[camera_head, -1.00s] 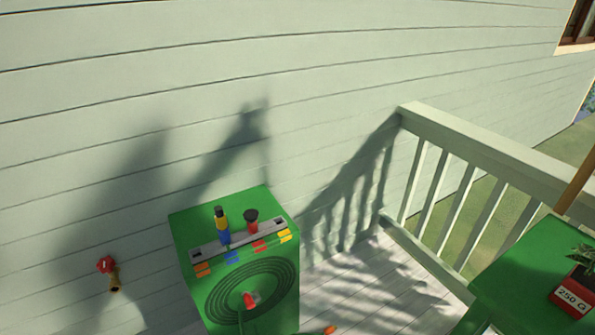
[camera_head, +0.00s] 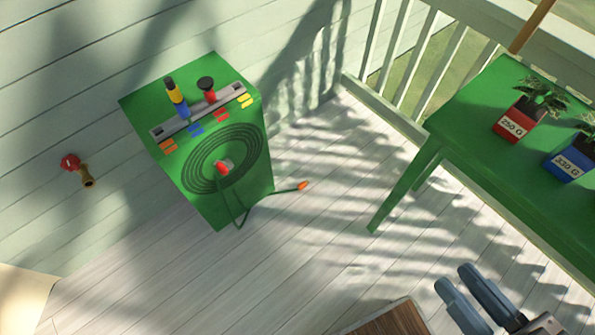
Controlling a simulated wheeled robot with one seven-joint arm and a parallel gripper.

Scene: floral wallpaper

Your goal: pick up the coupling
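A small orange piece (camera_head: 303,186), which looks like the coupling, sits at the free end of a dark green hose (camera_head: 262,198). The hose comes from the coiled reel on the front of a green box (camera_head: 205,205), and its end sticks out to the right of the box. A red fitting (camera_head: 224,167) is at the middle of the coil. My gripper (camera_head: 453,278) shows at the bottom right with two grey-blue fingers apart and nothing between them. It is well below and to the right of the orange piece, not touching it.
A brass tap (camera_head: 87,182) with a red handle is on the wall at left. A green table (camera_head: 470,130) bears a red 250 G planter (camera_head: 515,126) and a blue 330 G planter (camera_head: 569,164). A brown wooden surface (camera_head: 392,320) is near my gripper. The deck between is clear.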

